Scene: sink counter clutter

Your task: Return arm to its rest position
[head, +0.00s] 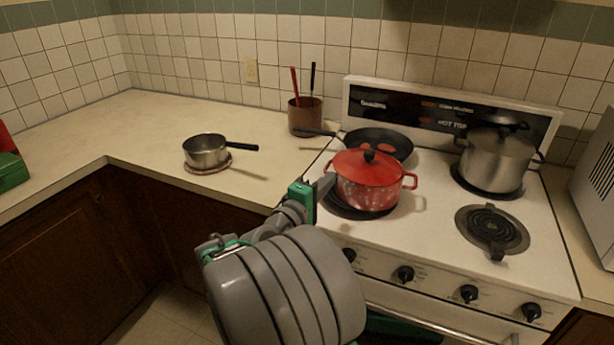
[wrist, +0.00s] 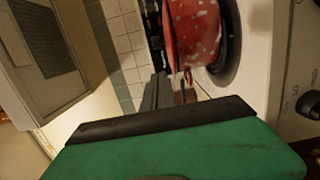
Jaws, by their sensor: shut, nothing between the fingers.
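My gripper (head: 322,187) is at the left side of the red speckled pot (head: 368,180), by the stove's front left burner. Its fingers (wrist: 163,92) are closed together and hold nothing. In the wrist view the red pot (wrist: 196,32) is just beyond the fingertips. I cannot tell whether the fingers touch the pot. The pot has its red lid on with a black knob. My grey arm reaches up from the bottom of the head view to the stove's left edge.
A black pan (head: 378,141) sits behind the red pot, and a steel pot (head: 495,162) is at the back right of the stove (head: 440,235). A small saucepan (head: 206,151) and a utensil crock (head: 305,117) stand on the counter (head: 110,125). The counter between saucepan and stove is clear.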

